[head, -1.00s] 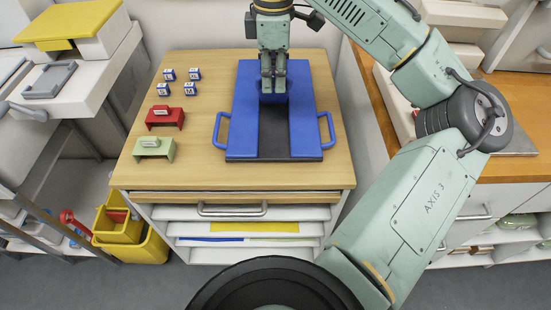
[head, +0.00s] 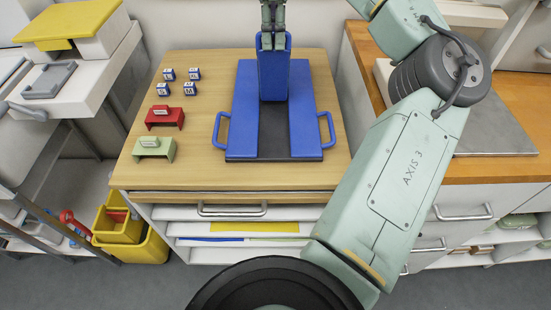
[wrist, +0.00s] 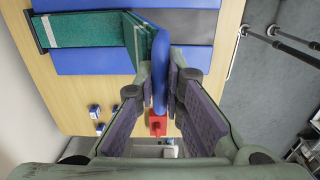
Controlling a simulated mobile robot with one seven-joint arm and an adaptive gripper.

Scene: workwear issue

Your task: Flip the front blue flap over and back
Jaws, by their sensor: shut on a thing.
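The front blue flap (head: 272,75) stands roughly upright over the dark middle strip of the board (head: 243,120) in the head view. My gripper (head: 273,34) is at its top edge. In the wrist view the flap (wrist: 160,75) shows edge-on between the two purple-padded fingers of my gripper (wrist: 161,105), which is shut on it. A green panel (wrist: 85,30) lies behind the flap in the wrist view; the flap hides it in the head view. The board has two blue side strips and a blue handle (head: 326,130) on each side.
Left of the board on the wooden table (head: 190,172) are several small blue-and-white cubes (head: 168,74), a red bridge-shaped block (head: 165,118) and a green one (head: 154,149). A wood-topped counter (head: 498,130) stands to the right. The table's front strip is clear.

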